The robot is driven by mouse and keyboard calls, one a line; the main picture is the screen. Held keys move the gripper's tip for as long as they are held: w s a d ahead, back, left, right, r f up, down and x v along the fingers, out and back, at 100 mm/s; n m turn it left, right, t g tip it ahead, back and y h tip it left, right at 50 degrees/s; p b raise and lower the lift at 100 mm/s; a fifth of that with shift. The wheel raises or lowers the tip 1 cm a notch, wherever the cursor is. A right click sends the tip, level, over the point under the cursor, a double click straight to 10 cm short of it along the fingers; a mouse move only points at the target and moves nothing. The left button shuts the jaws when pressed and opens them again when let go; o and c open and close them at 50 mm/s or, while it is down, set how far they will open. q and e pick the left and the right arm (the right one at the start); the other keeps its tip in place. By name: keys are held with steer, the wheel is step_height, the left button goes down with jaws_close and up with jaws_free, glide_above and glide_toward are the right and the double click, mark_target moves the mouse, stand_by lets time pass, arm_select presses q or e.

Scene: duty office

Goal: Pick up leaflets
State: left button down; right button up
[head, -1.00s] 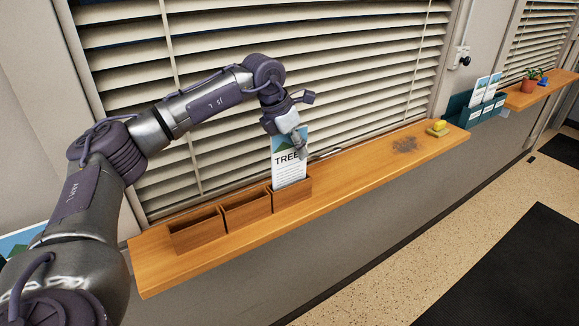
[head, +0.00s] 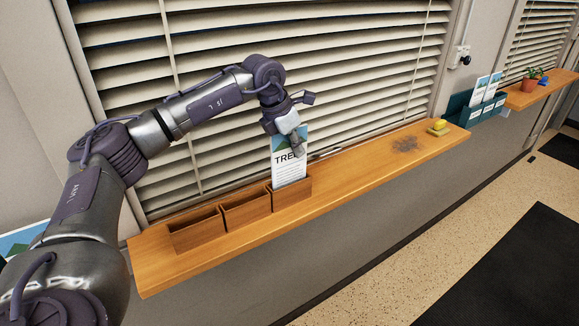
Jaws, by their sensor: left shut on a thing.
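A leaflet headed "TREE" (head: 289,170) stands upright in the rightmost of three wooden compartments (head: 292,193) on the wooden shelf. My left gripper (head: 298,146) is at the leaflet's upper right part, shut on it, and hides part of its heading. The middle compartment (head: 247,211) and the left compartment (head: 195,232) show no leaflets. Other leaflets (head: 487,88) stand in a teal holder (head: 479,115) farther along the wall at the right. My right gripper is not in view.
The wooden shelf (head: 345,172) runs under window blinds (head: 330,70). A dark smudge (head: 405,145) and a yellow sponge-like block (head: 438,126) are at its far end. A plant pot (head: 530,85) stands on another shelf. A dark mat (head: 510,270) lies on the floor.

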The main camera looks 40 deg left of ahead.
arm_select(q)
steer(key=shift+r, duration=0.1)
stand_by(0.3)
steer(key=b, duration=0.2)
glide_toward(303, 125)
steer(key=x, duration=0.5)
steer(key=shift+s+r, duration=0.1)
steer(key=shift+r, duration=0.3)
steer(key=c, duration=1.8)
jaws_free()
steer(key=shift+c, duration=0.2)
jaws_close()
steer(key=shift+f, duration=0.1)
